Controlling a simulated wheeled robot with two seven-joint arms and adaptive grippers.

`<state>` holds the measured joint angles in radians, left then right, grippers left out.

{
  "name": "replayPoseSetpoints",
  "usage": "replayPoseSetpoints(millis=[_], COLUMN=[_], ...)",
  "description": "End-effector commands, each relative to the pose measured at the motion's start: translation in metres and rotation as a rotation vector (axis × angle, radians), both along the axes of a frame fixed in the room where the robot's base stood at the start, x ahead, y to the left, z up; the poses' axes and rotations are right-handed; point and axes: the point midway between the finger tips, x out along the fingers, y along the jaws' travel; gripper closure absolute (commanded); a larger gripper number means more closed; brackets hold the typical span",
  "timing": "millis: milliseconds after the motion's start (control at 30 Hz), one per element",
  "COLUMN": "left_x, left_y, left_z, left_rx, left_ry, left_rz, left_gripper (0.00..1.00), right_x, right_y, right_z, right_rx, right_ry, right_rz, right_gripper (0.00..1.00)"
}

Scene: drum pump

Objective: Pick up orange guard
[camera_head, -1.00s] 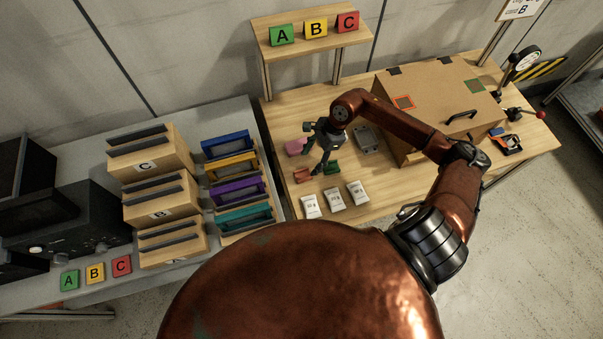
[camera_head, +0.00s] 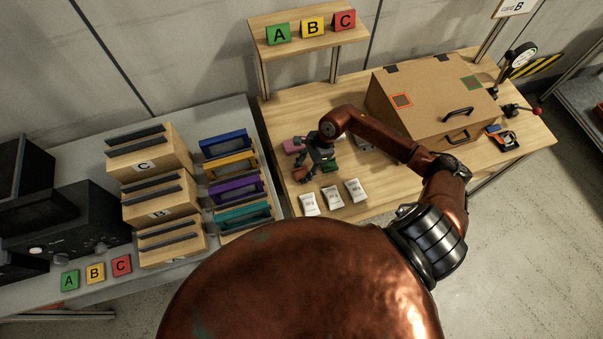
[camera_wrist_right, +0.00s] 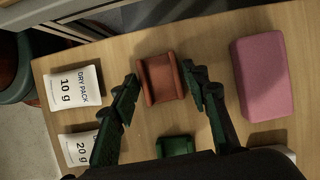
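The orange guard (camera_wrist_right: 161,79), a small brown-orange channel-shaped piece, lies on the wooden table in the right wrist view. In the head view the guard (camera_head: 299,175) shows partly beside my right gripper (camera_head: 311,166). In the wrist view my right gripper (camera_wrist_right: 159,82) is open, with one dark green finger on each side of the guard. I cannot tell whether either touches. My left gripper is not in view.
A pink block (camera_wrist_right: 263,75) lies right of the guard and a green piece (camera_wrist_right: 176,146) lies below it in the wrist view. White dry packs (camera_wrist_right: 75,87) lie to the left. A large cardboard box (camera_head: 430,100) stands farther right on the table.

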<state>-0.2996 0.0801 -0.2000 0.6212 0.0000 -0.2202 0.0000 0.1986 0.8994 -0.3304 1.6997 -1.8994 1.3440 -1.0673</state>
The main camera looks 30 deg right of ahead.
Motion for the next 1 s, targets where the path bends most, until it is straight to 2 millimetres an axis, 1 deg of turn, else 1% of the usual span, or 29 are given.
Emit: replayPoseSetpoints(millis=[33, 67, 333, 667, 767, 867, 900, 967, 1000], left_x=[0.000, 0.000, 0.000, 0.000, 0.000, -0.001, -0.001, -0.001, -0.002], left_y=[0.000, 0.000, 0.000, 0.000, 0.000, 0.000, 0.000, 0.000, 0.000], left_z=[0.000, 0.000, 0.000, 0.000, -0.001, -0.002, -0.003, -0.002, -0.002], left_rx=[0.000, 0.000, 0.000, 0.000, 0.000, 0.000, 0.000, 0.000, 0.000], left_ry=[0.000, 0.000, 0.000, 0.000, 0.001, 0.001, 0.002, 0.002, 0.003], left_rz=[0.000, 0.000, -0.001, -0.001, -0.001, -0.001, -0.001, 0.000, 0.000], left_gripper=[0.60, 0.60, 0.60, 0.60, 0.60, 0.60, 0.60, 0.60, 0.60], right_x=[0.000, 0.000, 0.000, 0.000, 0.001, 0.001, 0.001, -0.009, -0.017], right_y=[0.000, 0.000, 0.000, 0.000, -0.001, -0.001, -0.001, -0.008, -0.012], right_z=[0.000, 0.000, 0.000, 0.003, 0.010, 0.023, 0.032, 0.043, 0.053], right_rx=[0.000, 0.000, 0.000, -0.001, -0.003, -0.004, -0.004, -0.006, -0.007], right_ry=[0.000, 0.000, 0.000, -0.001, -0.003, -0.004, -0.005, -0.001, -0.001], right_rz=[0.000, 0.000, 0.000, 0.001, 0.002, 0.003, 0.004, 0.001, 0.002], right_gripper=[0.63, 0.65, 0.83, 0.84, 0.84, 0.84, 0.84, 0.84, 0.84])
